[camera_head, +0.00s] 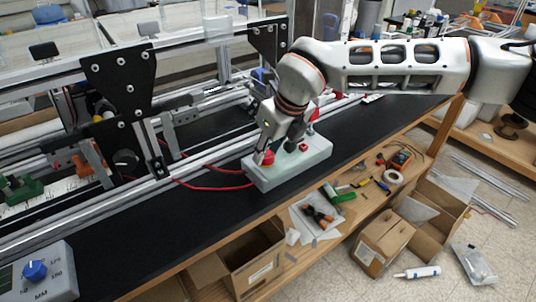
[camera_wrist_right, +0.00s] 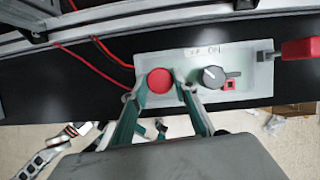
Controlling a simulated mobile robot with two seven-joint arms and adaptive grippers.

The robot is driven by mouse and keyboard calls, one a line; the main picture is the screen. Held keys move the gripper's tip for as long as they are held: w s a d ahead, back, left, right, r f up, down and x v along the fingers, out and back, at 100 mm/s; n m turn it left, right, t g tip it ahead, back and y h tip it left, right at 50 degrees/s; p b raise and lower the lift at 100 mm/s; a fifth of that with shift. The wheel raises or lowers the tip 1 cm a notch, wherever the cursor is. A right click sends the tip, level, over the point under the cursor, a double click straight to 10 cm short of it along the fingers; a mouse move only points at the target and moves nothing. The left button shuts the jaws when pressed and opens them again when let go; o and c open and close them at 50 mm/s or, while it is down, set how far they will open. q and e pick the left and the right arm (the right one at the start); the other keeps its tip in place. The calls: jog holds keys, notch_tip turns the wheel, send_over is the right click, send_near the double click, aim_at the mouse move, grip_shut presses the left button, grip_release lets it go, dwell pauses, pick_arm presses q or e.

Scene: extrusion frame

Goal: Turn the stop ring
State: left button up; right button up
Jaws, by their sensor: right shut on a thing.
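The stop ring is a round red knob (camera_head: 267,158) on a pale green control box (camera_head: 292,174) on the black bench top; it also shows in the right wrist view (camera_wrist_right: 160,80). My right gripper (camera_head: 267,150) reaches down to it. In the right wrist view my gripper's two fingers (camera_wrist_right: 158,92) stand on either side of the red knob, shut on it. The knob sits on the box. My left gripper is not in view.
Beside the ring, the box carries a dark rotary knob (camera_wrist_right: 213,77), a small red part (camera_wrist_right: 229,85) and a red-handled lever (camera_wrist_right: 297,49) at its end. Red cables (camera_head: 215,187) run left. An aluminium extrusion frame (camera_head: 105,203) stands behind. A dial box (camera_head: 38,272) is front left.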

jog(key=shift+m+t+h+b, duration=0.3)
jog(key=shift+m+h+b, duration=0.1)
jog(key=shift+m, duration=0.8)
jog(key=o, duration=1.1)
jog(key=shift+f, duration=0.1)
jog(key=v, duration=1.2)
